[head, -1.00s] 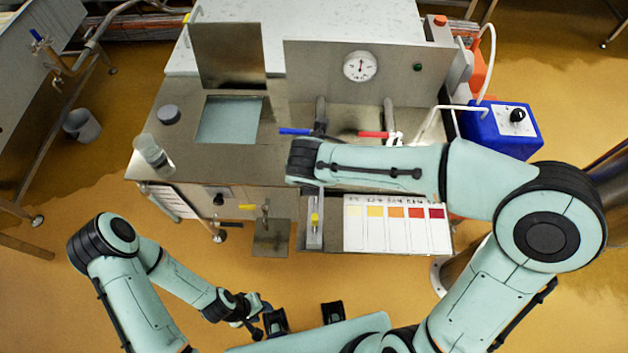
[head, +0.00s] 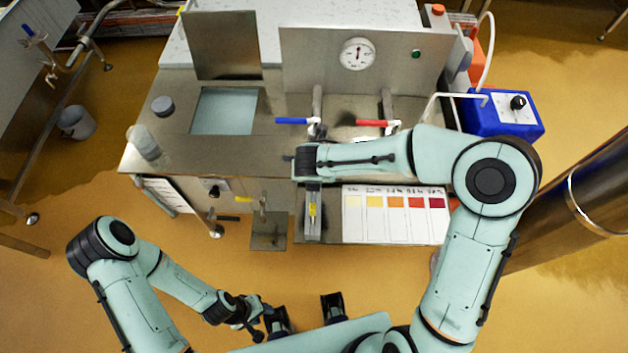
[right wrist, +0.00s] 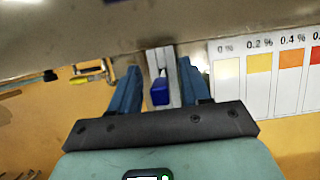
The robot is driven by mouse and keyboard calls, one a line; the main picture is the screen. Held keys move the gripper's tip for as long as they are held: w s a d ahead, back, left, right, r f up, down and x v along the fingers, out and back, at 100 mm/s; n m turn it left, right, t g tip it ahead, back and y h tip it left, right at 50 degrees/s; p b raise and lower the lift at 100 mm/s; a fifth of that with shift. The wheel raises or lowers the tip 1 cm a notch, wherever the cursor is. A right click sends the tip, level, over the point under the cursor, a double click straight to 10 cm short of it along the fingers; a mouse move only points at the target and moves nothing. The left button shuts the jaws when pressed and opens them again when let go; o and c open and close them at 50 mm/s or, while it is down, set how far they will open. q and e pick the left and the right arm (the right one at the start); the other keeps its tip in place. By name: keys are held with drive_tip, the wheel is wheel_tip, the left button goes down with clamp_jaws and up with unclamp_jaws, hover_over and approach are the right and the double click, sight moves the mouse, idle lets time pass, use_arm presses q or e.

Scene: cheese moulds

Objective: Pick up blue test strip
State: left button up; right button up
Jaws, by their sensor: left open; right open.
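A small blue piece, which looks like the blue test strip (right wrist: 160,92), shows in the right wrist view. It lies between the two fingers of my right gripper (right wrist: 160,68), in line with a pale metal holder (right wrist: 162,61). The fingers stand apart on either side of it, with gaps, and do not grip it. I cannot tell their height relative to it. In the head view my right wrist covers this spot and no blue strip shows. My left gripper (head: 262,318) is open and empty, low over the floor, away from the bench.
A colour chart (head: 395,214) hangs at the bench front, right of the holder. A blue-handled tap (head: 292,121) and a red-handled tap (head: 371,123) stand behind my right wrist. A clear bottle (head: 143,141) stands at the bench's left corner. The floor in front is open.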

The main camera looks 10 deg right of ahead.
clamp_jaws()
drive_tip(key=shift+r, duration=0.15)
use_arm(q)
drive_tip(key=w+r+p, duration=0.4)
drive_tip(key=r+p, duration=0.1)
drive_tip(key=r, duration=0.1)
drive_tip(key=shift+r, duration=0.15)
use_arm(e)
wheel_tip(320, 180, up, 20)
